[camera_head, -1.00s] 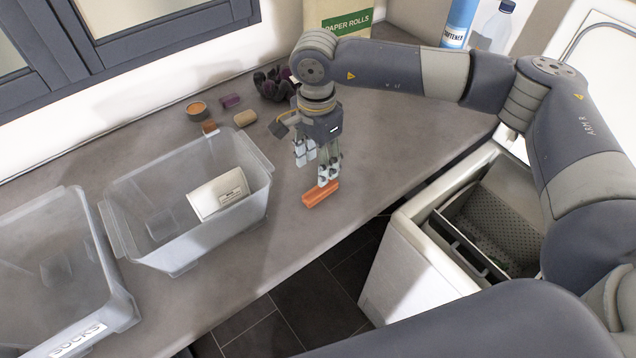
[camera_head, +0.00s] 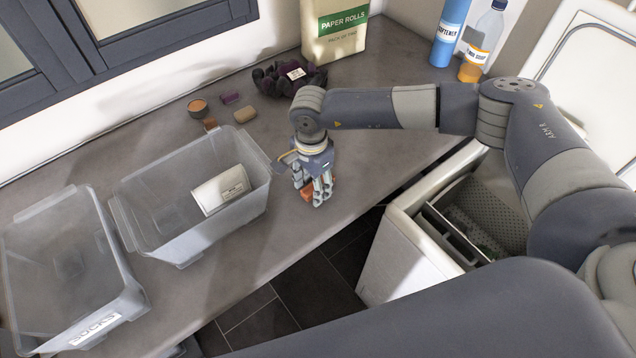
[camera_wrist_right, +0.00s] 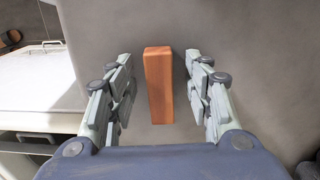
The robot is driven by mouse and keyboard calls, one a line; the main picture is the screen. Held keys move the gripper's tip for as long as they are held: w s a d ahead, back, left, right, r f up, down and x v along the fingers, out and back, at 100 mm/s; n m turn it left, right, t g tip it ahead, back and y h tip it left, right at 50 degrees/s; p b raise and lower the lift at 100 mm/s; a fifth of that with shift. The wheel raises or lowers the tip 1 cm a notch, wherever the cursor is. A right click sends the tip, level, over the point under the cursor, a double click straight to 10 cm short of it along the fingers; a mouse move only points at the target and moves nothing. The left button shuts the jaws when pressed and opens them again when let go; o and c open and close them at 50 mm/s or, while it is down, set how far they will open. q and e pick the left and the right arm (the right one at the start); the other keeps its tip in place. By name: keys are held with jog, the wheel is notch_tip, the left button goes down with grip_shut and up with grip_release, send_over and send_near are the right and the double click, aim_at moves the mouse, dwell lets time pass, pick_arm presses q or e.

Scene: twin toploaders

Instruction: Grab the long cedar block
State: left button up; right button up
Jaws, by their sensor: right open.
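The long cedar block (camera_head: 307,192) is orange-brown and lies on the grey counter near its front edge. In the head view it is mostly hidden by my right gripper (camera_head: 314,193), which points down over it. In the right wrist view the whole length of the block (camera_wrist_right: 158,85) shows between the two fingers of my open right gripper (camera_wrist_right: 160,95). There is a gap on each side, and the right finger looks closer to the block. My left gripper is not in view.
A clear bin (camera_head: 178,246) with a white box (camera_head: 221,189) inside stands left of the gripper, beside a bin labelled socks (camera_head: 132,300). Small blocks, dark cloth (camera_head: 274,82) and bottles (camera_head: 484,42) sit farther back. An open toploader (camera_head: 408,262) stands below right.

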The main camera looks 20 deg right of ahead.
jog(key=c, duration=0.9)
jog(key=shift+r, duration=0.2)
